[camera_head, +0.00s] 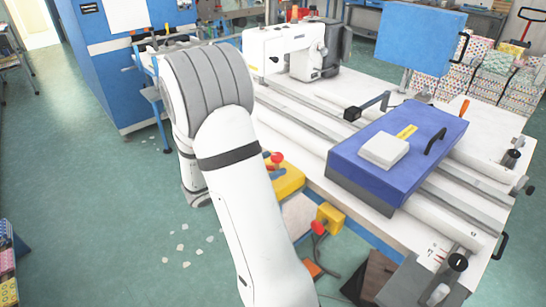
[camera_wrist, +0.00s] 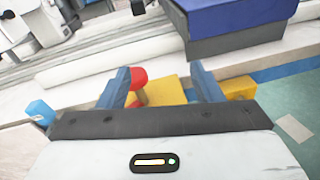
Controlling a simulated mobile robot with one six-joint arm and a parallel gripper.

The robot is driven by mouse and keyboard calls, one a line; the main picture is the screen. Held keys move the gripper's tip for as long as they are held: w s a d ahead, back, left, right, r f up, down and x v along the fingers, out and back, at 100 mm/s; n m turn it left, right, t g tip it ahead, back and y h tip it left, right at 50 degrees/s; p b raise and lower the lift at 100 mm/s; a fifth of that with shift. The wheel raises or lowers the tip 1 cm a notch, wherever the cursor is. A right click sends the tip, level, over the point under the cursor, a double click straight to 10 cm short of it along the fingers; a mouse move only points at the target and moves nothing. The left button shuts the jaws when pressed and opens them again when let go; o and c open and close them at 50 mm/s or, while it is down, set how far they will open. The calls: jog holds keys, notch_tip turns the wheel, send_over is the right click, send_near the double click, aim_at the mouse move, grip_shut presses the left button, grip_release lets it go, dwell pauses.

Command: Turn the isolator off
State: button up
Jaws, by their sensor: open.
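A yellow box with a red knob, which looks like the isolator (camera_head: 287,184), sits at the near edge of the white machine bench, partly hidden behind my arm in the head view. In the wrist view its red knob (camera_wrist: 138,78) lies between the blue fingers of my gripper (camera_wrist: 160,72), closer to the left finger. The yellow body (camera_wrist: 168,90) shows behind and right of the knob. The gripper is open with nothing held; I cannot tell whether a finger touches the knob. The knob's setting cannot be read.
A smaller yellow block (camera_head: 330,215) with a red part hangs lower on the bench front. A blue-purple box (camera_head: 375,170) with a white block on it stands on the bench rails. Green floor lies open at left.

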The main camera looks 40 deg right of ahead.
aim_at(281, 154)
jog(key=w+f+n, duration=0.1)
jog(key=w+f+n+t+h, duration=0.1)
jog(key=w+f+n+t, duration=0.1)
jog(key=shift+w+d, duration=0.3)
jog(key=shift+d, duration=0.05)
jog(key=d, duration=0.5)
jog(key=w+d, duration=0.1)
jog(key=d, duration=0.1)
jog(key=shift+d, duration=0.25)
grip_shut()
